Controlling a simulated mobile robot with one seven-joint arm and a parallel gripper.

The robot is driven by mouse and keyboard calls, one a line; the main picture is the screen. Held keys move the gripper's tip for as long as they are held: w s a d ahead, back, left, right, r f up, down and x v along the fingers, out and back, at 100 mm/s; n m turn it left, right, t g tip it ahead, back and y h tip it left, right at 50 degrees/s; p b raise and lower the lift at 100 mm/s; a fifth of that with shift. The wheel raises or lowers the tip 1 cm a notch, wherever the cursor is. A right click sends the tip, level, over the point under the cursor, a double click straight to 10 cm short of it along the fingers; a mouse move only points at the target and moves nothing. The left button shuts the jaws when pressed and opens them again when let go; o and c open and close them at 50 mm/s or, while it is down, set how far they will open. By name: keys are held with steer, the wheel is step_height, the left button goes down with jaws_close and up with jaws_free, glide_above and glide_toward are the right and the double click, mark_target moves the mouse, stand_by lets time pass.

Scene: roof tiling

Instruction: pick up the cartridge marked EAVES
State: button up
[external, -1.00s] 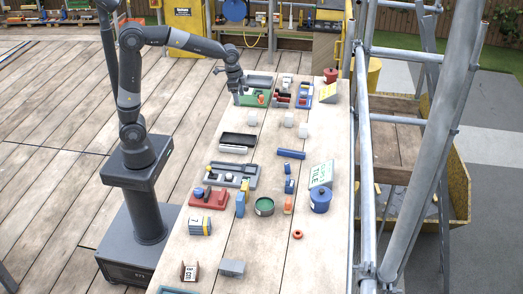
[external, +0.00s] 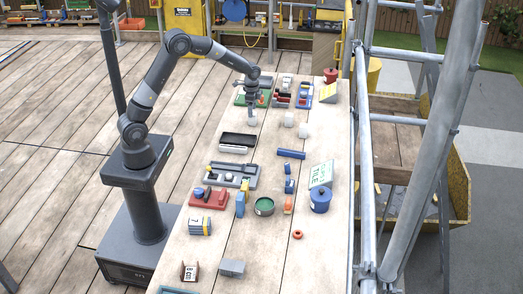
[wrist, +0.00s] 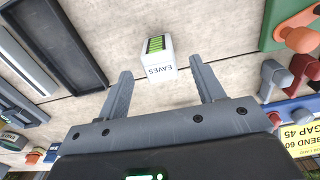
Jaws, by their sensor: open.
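The cartridge marked EAVES (wrist: 155,58) is a small white block with a green striped panel, on the wooden bench. In the wrist view its lettering is upside down, and it lies between and just beyond my fingertips. My gripper (wrist: 161,77) is open and empty. In the external view my gripper (external: 252,108) points down over a small white block (external: 252,120), with other white blocks (external: 289,119) to its right. Their lettering is too small to read there. I cannot tell the exact height of the fingers above the cartridge.
Bare bench surrounds the cartridge.

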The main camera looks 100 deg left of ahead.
mark_target(253, 119)
step_height(253, 119, down, 6)
steer(key=shift+w+r, duration=0.1)
steer(key=shift+r, duration=0.05)
steer(key=c, duration=1.1)
